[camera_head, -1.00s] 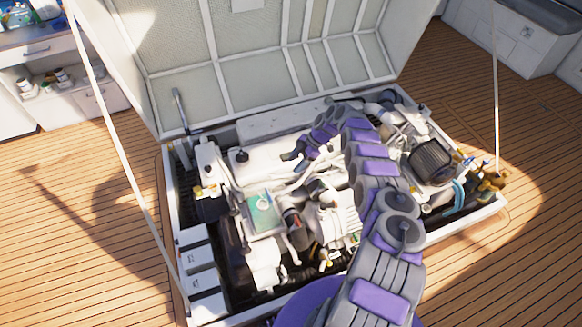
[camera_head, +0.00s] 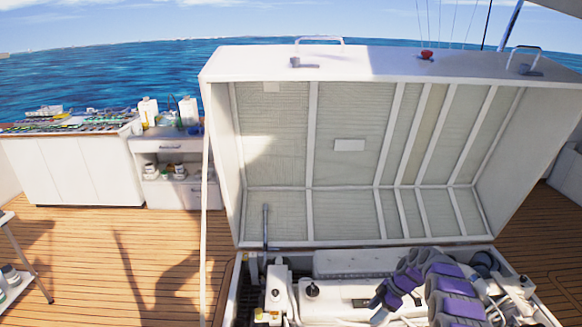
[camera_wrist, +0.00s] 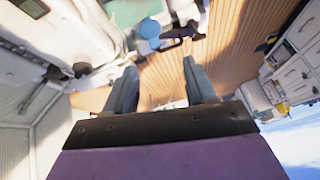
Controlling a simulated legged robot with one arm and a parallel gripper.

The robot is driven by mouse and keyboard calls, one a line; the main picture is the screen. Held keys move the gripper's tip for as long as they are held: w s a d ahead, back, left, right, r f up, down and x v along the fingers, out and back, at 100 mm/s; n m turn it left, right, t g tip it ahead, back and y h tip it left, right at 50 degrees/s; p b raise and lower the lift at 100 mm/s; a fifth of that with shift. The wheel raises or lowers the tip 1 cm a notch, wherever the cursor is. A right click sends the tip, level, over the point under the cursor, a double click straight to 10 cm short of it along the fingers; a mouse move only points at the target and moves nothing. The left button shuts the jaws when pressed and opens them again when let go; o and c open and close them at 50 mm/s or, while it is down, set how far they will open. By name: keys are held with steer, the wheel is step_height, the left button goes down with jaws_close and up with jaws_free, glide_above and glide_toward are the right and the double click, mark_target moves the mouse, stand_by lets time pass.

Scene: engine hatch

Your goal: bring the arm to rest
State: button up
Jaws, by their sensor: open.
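My purple and grey arm reaches over the open engine hatch at the lower right of the head view. My gripper (camera_head: 381,298) hangs over the white engine (camera_head: 335,298), pointing left and down. In the wrist view my gripper (camera_wrist: 162,72) has its two grey fingers spread well apart, with nothing between them. The wooden deck shows past the fingertips. Whether the gripper touches the engine cannot be told. The lower part of the engine bay is cut off by the head view's bottom edge.
The raised hatch lid (camera_head: 350,175) stands behind the arm, with a thin prop (camera_head: 204,230) at its left. A cabinet (camera_head: 75,168) and a shelf unit with bottles (camera_head: 172,185) stand at the back left. The deck (camera_head: 120,255) at left is largely clear.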

steer(key=s+a+r+m+h, duration=0.25)
steer(key=s+r, duration=0.35)
steer(key=r, duration=0.4)
steer(key=s+a+r+m+g+h, duration=0.1)
steer(key=s+r+m, duration=0.35)
steer(key=r, duration=0.45)
steer(key=s+a+r+m+h, duration=0.25)
steer(key=s+r, duration=0.35)
steer(key=r, duration=0.4)
steer(key=s+a+r+m, duration=0.1)
steer(key=s+a+m, duration=0.1)
steer(key=s, duration=0.8)
steer(key=s+a+r+m, duration=0.2)
steer(key=s+a, duration=0.2)
steer(key=s, duration=0.6)
steer(key=s+a+r+m, duration=0.2)
steer(key=s+a, duration=0.2)
steer(key=s, duration=0.6)
steer(key=shift+s+m, duration=0.35)
steer(key=shift+s, duration=0.05)
steer(key=shift+c, duration=0.4)
